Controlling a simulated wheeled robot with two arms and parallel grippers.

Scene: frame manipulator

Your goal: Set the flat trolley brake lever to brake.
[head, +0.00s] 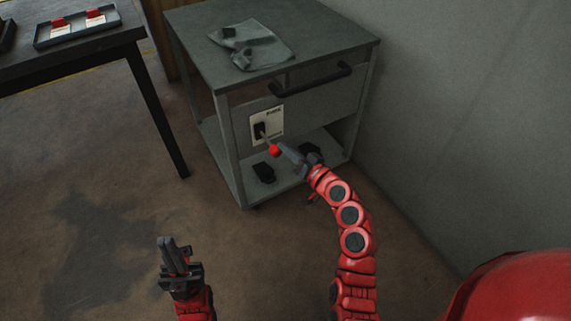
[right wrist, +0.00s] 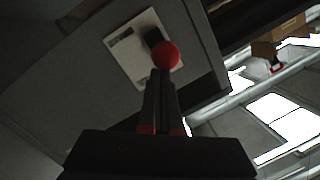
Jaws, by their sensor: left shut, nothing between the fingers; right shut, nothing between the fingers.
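The brake lever has a red ball knob (head: 274,150) on a thin stem. It comes out of a dark pivot on a white label plate (head: 266,121) on the trolley's front. My right gripper (head: 281,147) is shut, its fingertips right beside the knob. In the right wrist view the red knob (right wrist: 165,55) is just past the closed fingertips (right wrist: 160,72); I cannot tell whether they touch. The plate's lettering is too small to read. My left gripper (head: 168,243) is shut and empty, low over the floor, away from the trolley.
The grey trolley (head: 215,42) has a black handle (head: 312,88) and a cloth with a small dark item on top. Dark objects (head: 264,172) lie on its lower shelf. A dark table (head: 95,45) with a tray stands at left. A wall closes the right side. The floor between is clear.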

